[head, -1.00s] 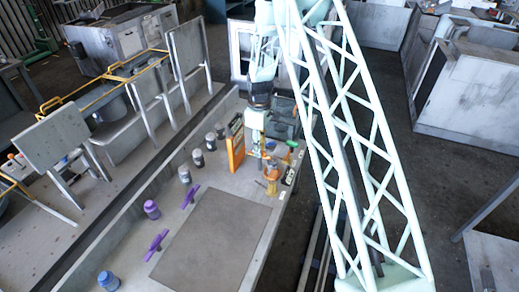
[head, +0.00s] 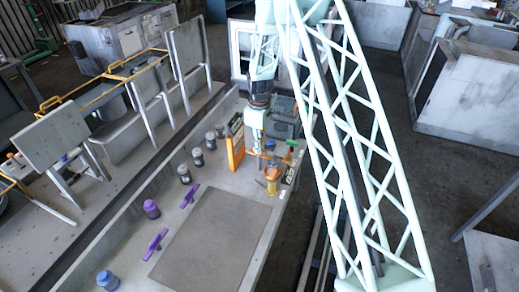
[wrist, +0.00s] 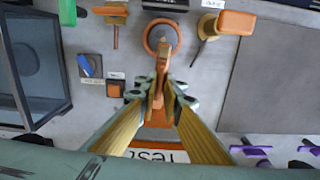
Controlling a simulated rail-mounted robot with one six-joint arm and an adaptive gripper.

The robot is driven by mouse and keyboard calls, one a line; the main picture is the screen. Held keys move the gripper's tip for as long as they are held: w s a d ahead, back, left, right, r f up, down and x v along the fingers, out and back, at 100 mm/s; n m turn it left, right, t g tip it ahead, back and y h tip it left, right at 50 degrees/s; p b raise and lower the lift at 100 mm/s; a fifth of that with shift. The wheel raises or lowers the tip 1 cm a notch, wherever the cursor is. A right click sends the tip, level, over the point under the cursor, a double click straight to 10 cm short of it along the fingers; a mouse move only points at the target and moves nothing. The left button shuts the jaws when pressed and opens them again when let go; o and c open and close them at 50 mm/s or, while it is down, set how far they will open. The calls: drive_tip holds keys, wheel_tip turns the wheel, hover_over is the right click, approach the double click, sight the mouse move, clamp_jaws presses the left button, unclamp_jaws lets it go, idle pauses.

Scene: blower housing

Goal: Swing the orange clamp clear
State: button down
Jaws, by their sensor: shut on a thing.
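The orange clamp (wrist: 161,62) is at the upper middle of the wrist view, a narrow upright orange piece in front of an orange ring around a grey disc. My gripper (wrist: 160,98) is shut on the orange clamp, with its two yellowish fingers closing in from both sides. The fingers and dark green fingertip parts hide some of the clamp. In the head view my gripper (head: 256,147) is low over the bench beside an orange panel (head: 235,143). The clamp is too small and too covered there to make out clearly.
A block on a yellow round base (wrist: 235,24) stands right of the clamp. A dark glass-sided box (wrist: 35,70) is at the left. Purple handles (head: 157,241) and several jars (head: 184,174) line the bench. The grey mat (head: 215,240) is bare.

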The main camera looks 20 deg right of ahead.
drive_tip(key=shift+f, duration=0.1)
drive_tip(key=m+b, duration=0.3)
drive_tip(key=m, duration=0.1)
drive_tip(key=m+b, duration=0.3)
drive_tip(key=m, duration=0.2)
drive_tip(key=shift+m, duration=0.4)
drive_tip(key=m+b, duration=0.1)
drive_tip(key=m, duration=0.2)
drive_tip(key=shift+m, duration=0.4)
drive_tip(key=shift+m+b, duration=0.7)
drive_tip(key=shift+m, duration=1)
drive_tip(key=c, duration=2.8)
unclamp_jaws()
drive_tip(key=shift+r, duration=0.2)
